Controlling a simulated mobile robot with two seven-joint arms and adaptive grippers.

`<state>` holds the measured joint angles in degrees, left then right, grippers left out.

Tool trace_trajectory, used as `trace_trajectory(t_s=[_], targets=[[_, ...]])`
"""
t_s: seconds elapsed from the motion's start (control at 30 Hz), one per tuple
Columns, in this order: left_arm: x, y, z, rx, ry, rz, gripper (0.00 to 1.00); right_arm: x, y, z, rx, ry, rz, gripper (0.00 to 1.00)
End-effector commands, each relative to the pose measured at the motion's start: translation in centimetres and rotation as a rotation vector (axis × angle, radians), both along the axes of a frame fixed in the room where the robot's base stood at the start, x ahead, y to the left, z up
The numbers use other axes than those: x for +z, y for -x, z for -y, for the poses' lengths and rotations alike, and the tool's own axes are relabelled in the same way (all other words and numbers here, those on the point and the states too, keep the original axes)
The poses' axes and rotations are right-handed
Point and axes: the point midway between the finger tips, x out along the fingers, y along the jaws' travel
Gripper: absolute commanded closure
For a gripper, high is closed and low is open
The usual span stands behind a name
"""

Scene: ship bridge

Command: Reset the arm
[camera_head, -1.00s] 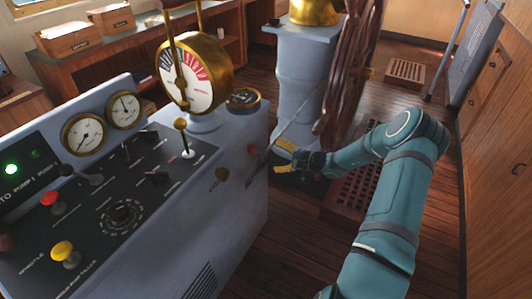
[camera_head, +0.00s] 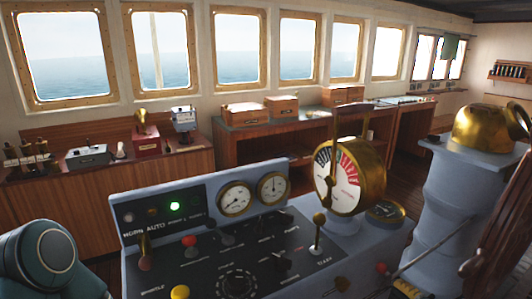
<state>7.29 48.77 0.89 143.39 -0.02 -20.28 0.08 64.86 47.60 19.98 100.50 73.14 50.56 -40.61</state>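The task names no separate object; it concerns my own arms. The rest of that hand and arm is below the picture's edge. A rounded teal joint of my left arm (camera_head: 38,254) shows at the lower left. The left gripper is out of view.
A grey control console (camera_head: 165,205) with gauges and levers stands ahead. A brass telegraph dial (camera_head: 340,182) rises at its right end. A grey pedestal (camera_head: 455,205) with a brass top and part of the wooden wheel (camera_head: 510,225) stand at the right. Wooden counters line the windows.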

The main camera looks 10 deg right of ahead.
Motion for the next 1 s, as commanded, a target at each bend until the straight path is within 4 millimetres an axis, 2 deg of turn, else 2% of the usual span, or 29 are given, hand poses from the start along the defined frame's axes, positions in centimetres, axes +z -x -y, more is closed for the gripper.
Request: trace_trajectory(t_s=[0.03, 0.13, 0.2, 0.3, 0.4, 0.53, 0.7, 0.87, 1.0], targets=[[0.0, 0.0, 0.0, 0.000, 0.000, 0.000, 1.00, -1.1, 0.1, -3.3, 0.074, 0.013, -0.057, 0.30], [0.0, 0.0, 0.0, 0.000, 0.000, 0.000, 1.00, -3.8, 1.6, -9.6, 0.228, 0.079, -0.197, 0.30], [0.0, 0.0, 0.0, 0.000, 0.000, 0.000, 1.00, -5.7, 3.4, -13.8, 0.343, 0.151, -0.289, 0.30], [0.0, 0.0, 0.0, 0.000, 0.000, 0.000, 1.00, -8.1, 6.8, -19.3, 0.514, 0.298, -0.402, 0.30], [0.0, 0.0, 0.0, 0.000, 0.000, 0.000, 1.00, -9.8, 10.3, -23.1, 0.664, 0.478, -0.463, 0.30], [0.0, 0.0, 0.0, 0.000, 0.000, 0.000, 1.00, -10.8, 14.0, -26.7, 0.820, 0.720, -0.444, 0.30], [0.0, 0.0, 0.0, 0.000, 0.000, 0.000, 1.00, -10.4, 17.0, -30.0, 0.948, 0.956, -0.303, 0.30], [0.0, 0.0, 0.0, 0.000, 0.000, 0.000, 1.00, -9.5, 18.2, -32.1, 1.000, 1.050, -0.173, 0.30], [0.0, 0.0, 0.0, 0.000, 0.000, 0.000, 1.00, -9.2, 18.6, -32.7, 1.011, 1.072, -0.128, 0.30]])
